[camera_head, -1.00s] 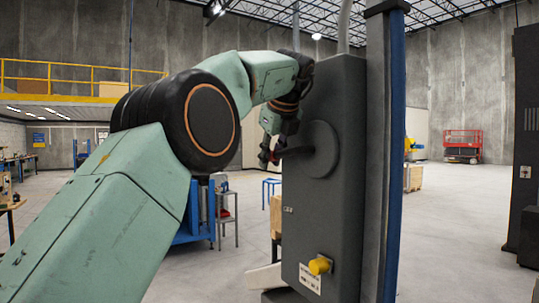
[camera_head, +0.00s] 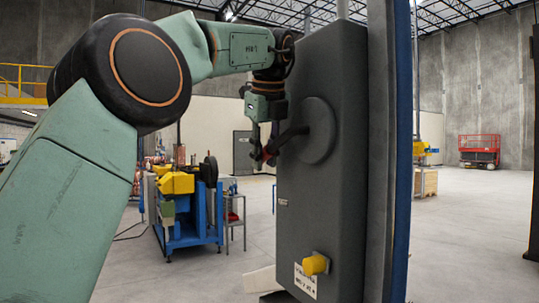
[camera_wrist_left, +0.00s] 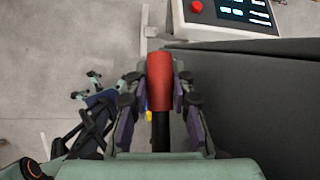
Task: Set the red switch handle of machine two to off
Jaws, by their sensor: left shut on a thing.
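The red switch handle (camera_wrist_left: 160,82) shows in the left wrist view between the two fingers of my left gripper (camera_wrist_left: 160,98). The gripper is shut on it. In the head view my left gripper (camera_head: 259,152) hangs down over the red end of the handle, which is mostly hidden by the fingers. The handle's dark lever (camera_head: 292,134) slants down and left from a round grey hub (camera_head: 316,131) on the side of a tall dark grey cabinet (camera_head: 326,215). My right gripper is not in view.
A yellow knob (camera_head: 315,265) sticks out low on the cabinet. A blue and yellow machine (camera_head: 187,205) stands behind at left. A control panel with a red button (camera_wrist_left: 197,7) shows in the wrist view. Open floor (camera_head: 455,230) lies at right, with a red lift (camera_head: 479,150) far back.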

